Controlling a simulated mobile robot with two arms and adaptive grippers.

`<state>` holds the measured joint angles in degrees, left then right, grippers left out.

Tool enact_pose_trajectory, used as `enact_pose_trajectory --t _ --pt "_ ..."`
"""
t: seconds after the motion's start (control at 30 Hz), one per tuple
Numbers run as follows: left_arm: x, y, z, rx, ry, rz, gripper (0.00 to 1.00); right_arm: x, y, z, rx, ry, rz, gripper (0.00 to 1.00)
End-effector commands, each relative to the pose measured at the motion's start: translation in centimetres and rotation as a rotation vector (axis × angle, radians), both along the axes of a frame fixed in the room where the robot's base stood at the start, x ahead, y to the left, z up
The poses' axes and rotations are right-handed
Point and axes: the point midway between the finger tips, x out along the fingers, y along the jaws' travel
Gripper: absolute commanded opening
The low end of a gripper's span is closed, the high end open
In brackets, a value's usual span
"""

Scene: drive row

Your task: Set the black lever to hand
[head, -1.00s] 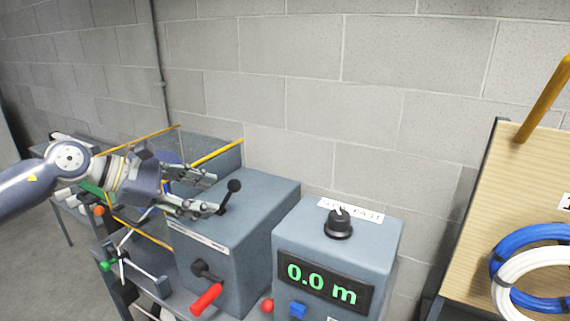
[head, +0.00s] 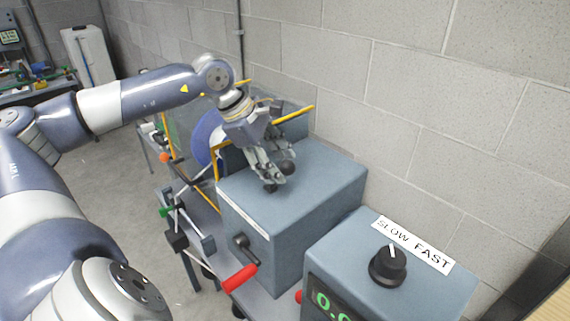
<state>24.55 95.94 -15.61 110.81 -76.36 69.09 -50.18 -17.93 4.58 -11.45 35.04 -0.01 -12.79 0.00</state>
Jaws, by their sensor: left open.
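The black lever's ball knob (head: 288,167) shows above the top of the grey-blue box (head: 325,185). Its stem is mostly hidden by my gripper. My left gripper (head: 276,176) is open, pointing down over the box top, with its fingers right at the lever. I cannot tell whether the fingers touch it or whether the knob is between them. No hand label for the lever is readable here. My right gripper is not in view.
A red-handled crank (head: 240,277) sticks out from the box's front. A second box with a black SLOW/FAST knob (head: 388,265) stands to the right. Yellow rails (head: 292,114) and a reel are behind my gripper. A block wall closes off the back.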

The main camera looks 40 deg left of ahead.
Motion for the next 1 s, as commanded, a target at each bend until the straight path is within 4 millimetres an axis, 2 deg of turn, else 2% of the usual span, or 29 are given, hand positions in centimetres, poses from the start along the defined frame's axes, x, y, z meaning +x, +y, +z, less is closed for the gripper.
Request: enact_pose_trajectory --t 0.03,0.3,0.63,0.83,0.87,1.0 --pt "0.3 -0.4 -0.5 -0.006 0.002 -0.003 0.49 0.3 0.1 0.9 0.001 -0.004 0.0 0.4" --pt "1.3 -0.9 -2.8 -0.003 0.0 -0.001 0.49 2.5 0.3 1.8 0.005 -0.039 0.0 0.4" --pt "1.5 -0.9 -3.2 0.0 -0.002 -0.001 0.49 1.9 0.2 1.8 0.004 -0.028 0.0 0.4" --pt "1.5 -0.9 -3.1 0.0 -0.002 -0.001 0.03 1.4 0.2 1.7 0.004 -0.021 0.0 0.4" --pt "1.5 -0.9 -3.1 0.0 -0.002 -0.001 0.0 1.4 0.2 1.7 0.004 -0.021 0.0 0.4" --pt "1.5 -0.9 -3.1 -0.001 -0.003 -0.001 0.0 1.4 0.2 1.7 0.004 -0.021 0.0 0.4"
